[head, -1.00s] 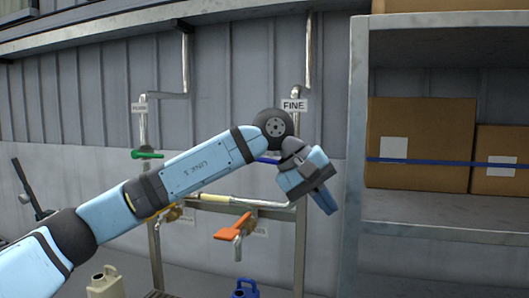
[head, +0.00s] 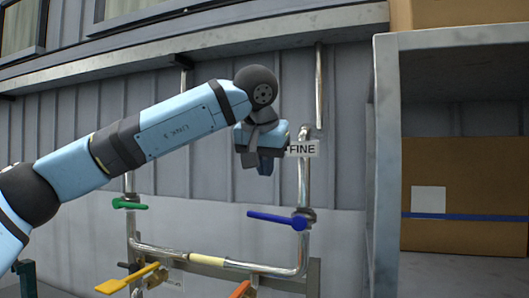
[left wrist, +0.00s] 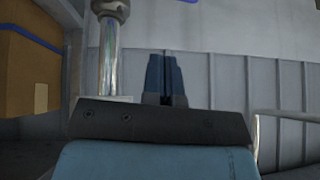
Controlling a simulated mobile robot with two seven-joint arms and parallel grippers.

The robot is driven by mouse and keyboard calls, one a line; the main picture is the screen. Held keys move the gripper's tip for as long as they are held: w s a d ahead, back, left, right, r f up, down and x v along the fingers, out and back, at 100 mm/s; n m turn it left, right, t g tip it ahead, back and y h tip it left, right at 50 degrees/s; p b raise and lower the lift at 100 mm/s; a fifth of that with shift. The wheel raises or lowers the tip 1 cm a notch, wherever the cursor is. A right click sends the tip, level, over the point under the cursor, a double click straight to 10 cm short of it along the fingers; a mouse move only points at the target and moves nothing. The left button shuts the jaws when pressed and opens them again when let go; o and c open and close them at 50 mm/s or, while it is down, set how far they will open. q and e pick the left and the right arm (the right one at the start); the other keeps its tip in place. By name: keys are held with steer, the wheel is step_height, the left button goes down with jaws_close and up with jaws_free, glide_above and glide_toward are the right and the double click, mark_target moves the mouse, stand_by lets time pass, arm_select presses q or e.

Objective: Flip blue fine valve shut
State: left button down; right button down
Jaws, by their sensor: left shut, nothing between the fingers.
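My left gripper (head: 265,167) is shut and empty, pointing down above the handle and left of the pipe, apart from the handle. In the left wrist view its closed fingers (left wrist: 165,75) show beside the pipe (left wrist: 108,62), and a blue bar (left wrist: 205,18), likely the handle, shows at the top edge. My right gripper is not in view.
A green handle (head: 129,204) is on the left pipe. A yellow handle (head: 127,279) and an orange handle (head: 241,290) are lower down. A metal shelf (head: 388,180) with cardboard boxes (head: 465,185) stands close on the right.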

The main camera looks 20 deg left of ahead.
mark_target(264, 214)
arm_select(q)
steer(key=x, duration=0.5)
steer(key=shift+w+a+r+p, duration=0.1)
steer(key=shift+w+r+p, duration=0.1)
steer(key=shift+p, duration=0.15)
steer(key=f, duration=0.1)
steer(key=s+f, duration=0.1)
steer(key=f, duration=0.1)
steer(key=shift+a+f+p, duration=0.15)
steer(key=shift+f+p, duration=0.2)
steer(key=shift+f, duration=0.3)
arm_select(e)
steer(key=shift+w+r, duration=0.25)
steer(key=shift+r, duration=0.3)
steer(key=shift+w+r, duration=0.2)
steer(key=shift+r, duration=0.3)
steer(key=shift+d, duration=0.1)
